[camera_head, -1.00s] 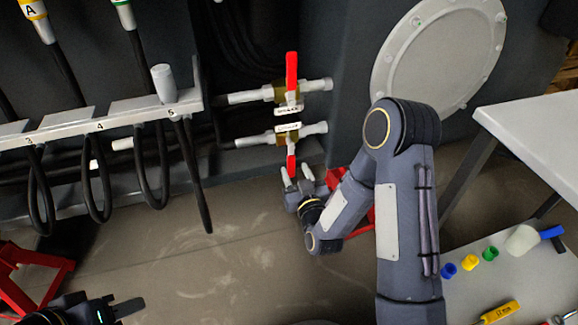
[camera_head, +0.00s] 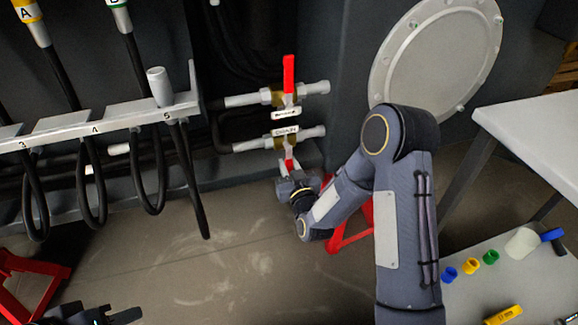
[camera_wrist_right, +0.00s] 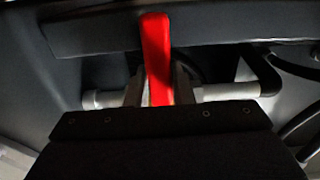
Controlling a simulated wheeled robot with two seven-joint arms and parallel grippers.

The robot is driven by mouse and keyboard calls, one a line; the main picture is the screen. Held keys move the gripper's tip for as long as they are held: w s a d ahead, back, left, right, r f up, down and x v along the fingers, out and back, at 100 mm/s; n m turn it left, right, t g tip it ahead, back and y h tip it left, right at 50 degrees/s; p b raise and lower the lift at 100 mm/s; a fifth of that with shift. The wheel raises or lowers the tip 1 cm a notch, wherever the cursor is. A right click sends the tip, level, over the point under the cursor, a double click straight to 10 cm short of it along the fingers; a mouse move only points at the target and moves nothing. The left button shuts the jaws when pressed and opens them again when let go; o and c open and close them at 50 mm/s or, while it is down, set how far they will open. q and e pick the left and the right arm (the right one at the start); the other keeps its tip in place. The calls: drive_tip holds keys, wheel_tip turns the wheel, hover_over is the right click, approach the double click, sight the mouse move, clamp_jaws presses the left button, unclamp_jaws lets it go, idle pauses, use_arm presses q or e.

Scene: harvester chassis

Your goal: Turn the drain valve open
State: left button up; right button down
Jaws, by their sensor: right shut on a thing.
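The drain valve (camera_head: 285,138) is the lower of two pipe valves in the head view, with a white tag that reads DRAIN. Its red lever (camera_head: 289,152) points down, across the pipe. My right gripper (camera_head: 287,169) is at the lever's lower end, shut on it. In the right wrist view the red lever (camera_wrist_right: 157,60) runs between the two grey fingers of the right gripper (camera_wrist_right: 158,88). My left gripper (camera_head: 126,315) shows only partly at the bottom left edge, away from the valve.
Just above is a second valve (camera_head: 282,96) with a red lever pointing up. A rail (camera_head: 95,122) with hanging black hoses stands to the left. A round cover plate (camera_head: 436,50), a grey table (camera_head: 530,125) and a red stand (camera_head: 350,232) are to the right.

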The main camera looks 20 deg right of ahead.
idle(0.4)
drive_tip(key=a+m, duration=0.1)
drive_tip(key=m, duration=0.1)
drive_tip(key=a+r+m, duration=0.1)
drive_tip(key=m, duration=0.2)
drive_tip(key=a+m, duration=0.2)
drive_tip(key=m, duration=0.1)
drive_tip(key=shift+s+r, duration=0.1)
drive_tip(key=shift+r, duration=0.05)
drive_tip(key=shift+s+a+r+m, duration=0.1)
drive_tip(key=shift+a+r+m, duration=0.45)
drive_tip(key=shift+m, duration=1.1)
drive_tip(key=shift+w+a+r+m, duration=0.1)
drive_tip(key=shift+r+m, duration=0.8)
drive_tip(key=shift+m, duration=0.7)
drive_tip(key=shift+s+a+r+m, duration=0.1)
drive_tip(key=shift+a+r+m, duration=0.45)
drive_tip(key=shift+m, duration=1.1)
drive_tip(key=shift+d+r, duration=0.2)
drive_tip(key=c, duration=1.3)
unclamp_jaws()
drive_tip(key=shift+d, duration=0.1)
drive_tip(key=shift+o, duration=0.2)
drive_tip(key=shift+r, duration=0.1)
drive_tip(key=s+p, duration=0.1)
drive_tip(key=s, duration=0.6)
drive_tip(key=shift+s+p, duration=0.35)
drive_tip(key=shift+s, duration=0.05)
